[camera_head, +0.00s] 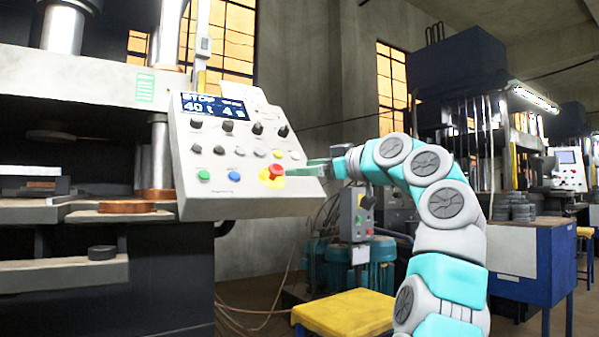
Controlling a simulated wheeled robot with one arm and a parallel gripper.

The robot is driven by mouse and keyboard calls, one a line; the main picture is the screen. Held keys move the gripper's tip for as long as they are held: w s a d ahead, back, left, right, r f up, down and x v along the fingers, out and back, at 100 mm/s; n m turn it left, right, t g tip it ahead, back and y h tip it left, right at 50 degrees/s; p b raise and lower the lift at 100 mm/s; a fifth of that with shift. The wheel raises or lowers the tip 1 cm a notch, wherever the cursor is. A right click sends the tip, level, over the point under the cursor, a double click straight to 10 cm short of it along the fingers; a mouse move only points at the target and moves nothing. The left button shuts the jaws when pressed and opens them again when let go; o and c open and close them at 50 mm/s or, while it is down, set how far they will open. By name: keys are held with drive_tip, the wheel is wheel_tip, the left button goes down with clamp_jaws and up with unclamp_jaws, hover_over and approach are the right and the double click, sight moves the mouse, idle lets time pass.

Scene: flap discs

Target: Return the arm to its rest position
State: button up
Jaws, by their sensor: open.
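My arm (450,205), white and teal, rises from the bottom right and bends over to the left. My gripper (318,168) is at its end, small and seen from the side, beside the right edge of the press's control panel (235,150). It is open, and I see nothing held in it. I cannot tell whether it touches the panel. The panel has a red button (276,170) on a yellow base, a green button (204,175), a blue button and a lit display (212,105).
The press (70,240) fills the left, with a copper-coloured disc (127,206) and a dark puck (102,252) on its ledges. A yellow-topped stool (345,312) stands low in the middle. A blue table (535,250) with stacked grey discs (512,207) stands behind my arm.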

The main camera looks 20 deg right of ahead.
idle(0.4)
drive_tip(key=s+a+f+m+g+h+p, duration=0.15)
drive_tip(key=a+f+m+g, duration=0.3)
drive_tip(key=a+f, duration=0.7)
drive_tip(key=s+a+f+m+g+h+p, duration=0.1)
drive_tip(key=s+f+g, duration=0.2)
drive_tip(key=s+f, duration=0.35)
drive_tip(key=s+a+f+m+g+h, duration=0.15)
drive_tip(key=s+f, duration=0.25)
drive_tip(key=f, duration=0.5)
drive_tip(key=s+d+f+m+g+h+p, duration=0.1)
drive_tip(key=s+d+f+g+h, duration=0.2)
drive_tip(key=s+f, duration=1)
drive_tip(key=s+d+f+m+g+h, duration=0.2)
drive_tip(key=s+d+f+g, duration=0.2)
drive_tip(key=s+f, duration=1)
drive_tip(key=s+d, duration=0.1)
drive_tip(key=s, duration=0.6)
drive_tip(key=shift+s+d+f+g+h+p, duration=0.2)
drive_tip(key=shift+s+d+g+h+p, duration=0.1)
drive_tip(key=shift+d+g+h+p, duration=0.1)
